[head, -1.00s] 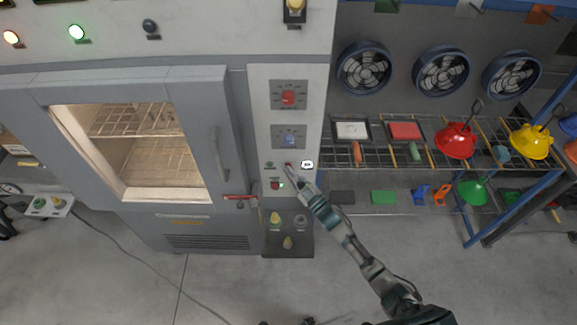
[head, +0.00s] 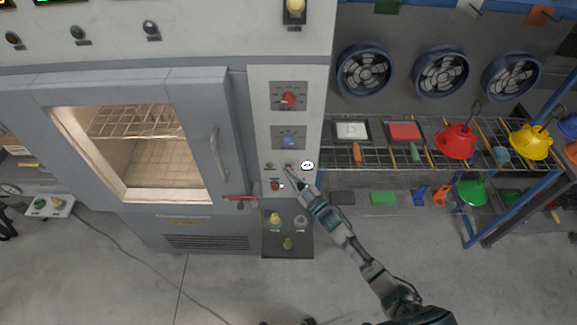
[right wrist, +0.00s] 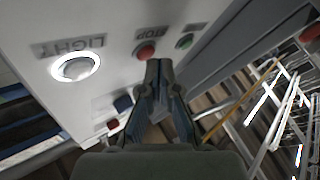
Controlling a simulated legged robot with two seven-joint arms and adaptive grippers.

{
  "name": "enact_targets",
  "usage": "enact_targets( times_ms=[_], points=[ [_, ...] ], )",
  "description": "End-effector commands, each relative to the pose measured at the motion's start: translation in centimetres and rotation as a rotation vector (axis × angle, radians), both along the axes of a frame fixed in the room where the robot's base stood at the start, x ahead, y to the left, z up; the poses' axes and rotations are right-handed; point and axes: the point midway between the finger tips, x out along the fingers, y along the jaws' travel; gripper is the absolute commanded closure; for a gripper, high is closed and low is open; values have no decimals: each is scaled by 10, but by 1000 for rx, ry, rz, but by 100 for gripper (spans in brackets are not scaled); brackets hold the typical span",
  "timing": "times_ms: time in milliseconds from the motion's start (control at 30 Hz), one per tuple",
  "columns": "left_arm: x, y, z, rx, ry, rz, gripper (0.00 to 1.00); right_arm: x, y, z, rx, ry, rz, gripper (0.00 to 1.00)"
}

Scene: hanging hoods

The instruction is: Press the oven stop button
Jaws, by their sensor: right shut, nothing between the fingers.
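The red stop button (head: 289,166) is on the light control panel (head: 260,108) at the right of the oven (head: 183,78). In the right wrist view the red stop button (right wrist: 146,50) shows below its STOP label, just beyond and left of my fingertips. My right gripper (head: 292,176) is shut and empty, with its tips at the panel by the button. It also shows in the right wrist view (right wrist: 158,68). I cannot tell whether the tips touch the button. My left gripper is not in view.
A green button (right wrist: 184,41) and a lit ring button marked LIGHT (right wrist: 76,67) flank the stop button. A red knob (head: 288,98) and a blue knob (head: 289,138) sit above. A wire rack (head: 470,159) with tools and funnels stands to the right.

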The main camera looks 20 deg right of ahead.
Motion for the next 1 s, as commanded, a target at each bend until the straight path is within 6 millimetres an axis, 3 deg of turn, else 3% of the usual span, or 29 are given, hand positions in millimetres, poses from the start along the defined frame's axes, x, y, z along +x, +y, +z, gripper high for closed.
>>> enact_targets(
  times_ms=[467,1000],
  points=[
    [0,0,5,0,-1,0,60,-8,3,0,0,0,0,100],
    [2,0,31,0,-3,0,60,-53,15,1,0,1,0,100]
  ],
)
